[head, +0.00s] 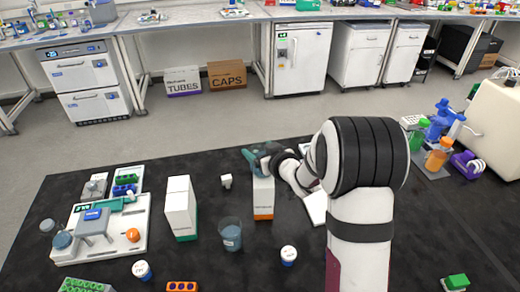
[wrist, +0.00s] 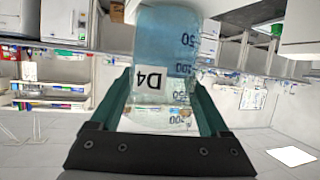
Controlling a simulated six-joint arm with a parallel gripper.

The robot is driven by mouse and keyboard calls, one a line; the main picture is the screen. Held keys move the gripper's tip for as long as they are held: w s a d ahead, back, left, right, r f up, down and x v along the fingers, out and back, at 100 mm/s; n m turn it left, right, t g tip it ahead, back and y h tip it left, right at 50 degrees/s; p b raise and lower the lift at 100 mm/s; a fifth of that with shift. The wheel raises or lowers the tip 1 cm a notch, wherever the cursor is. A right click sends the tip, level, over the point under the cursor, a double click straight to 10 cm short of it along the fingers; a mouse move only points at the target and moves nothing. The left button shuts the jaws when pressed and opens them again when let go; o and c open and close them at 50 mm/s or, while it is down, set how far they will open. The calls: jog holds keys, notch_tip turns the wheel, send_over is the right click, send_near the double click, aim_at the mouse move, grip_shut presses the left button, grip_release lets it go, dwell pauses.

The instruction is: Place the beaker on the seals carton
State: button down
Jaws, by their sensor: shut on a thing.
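My gripper (head: 254,157) points left in the head view, just above a tall white carton with an orange base (head: 263,198). In the wrist view its green fingers (wrist: 160,95) are shut on a clear beaker (wrist: 165,45) with bluish contents, volume marks and a D4 label. The label appears upside down there. In the head view the held beaker is too small and covered to make out, and I cannot tell if it touches the carton. A second white carton with a green base (head: 180,208) stands to the left. I cannot read which carton is for seals.
Another beaker with bluish contents (head: 230,235) stands in front of the orange-based carton. White-lidded jars (head: 288,255) and (head: 142,270) stand nearer. A white tray with equipment (head: 135,245) is at left. Colored bottles (head: 437,155) and a cream machine (head: 495,125) are at right.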

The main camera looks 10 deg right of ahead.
grip_release()
jog(key=shift+f, duration=0.15)
jog(key=shift+s+d+r, duration=0.1)
jog(key=shift+s+r, duration=0.1)
jog(key=shift+r, duration=0.1)
jog(key=s+d+r+m+g+h, duration=0.2)
jog(key=s+d+h, duration=0.1)
jog(key=s, duration=0.6)
jog(key=s+d+r+m+g+h, duration=0.2)
jog(key=s+m, duration=0.1)
jog(key=s, duration=0.6)
jog(key=s+a+m+g+y, duration=0.1)
jog(key=s+a+g, duration=0.2)
jog(key=s, duration=0.5)
jog(key=s+a+m+g+y, duration=0.1)
jog(key=s+a+g, duration=0.2)
jog(key=s+a, duration=0.2)
jog(key=s+a+f+m+g+y, duration=0.1)
jog(key=s+a+g+y, duration=0.1)
jog(key=s, duration=0.9)
jog(key=a+g, duration=0.1)
jog(key=a, duration=0.1)
jog(key=shift+a+g, duration=0.3)
jog(key=shift+a, duration=0.05)
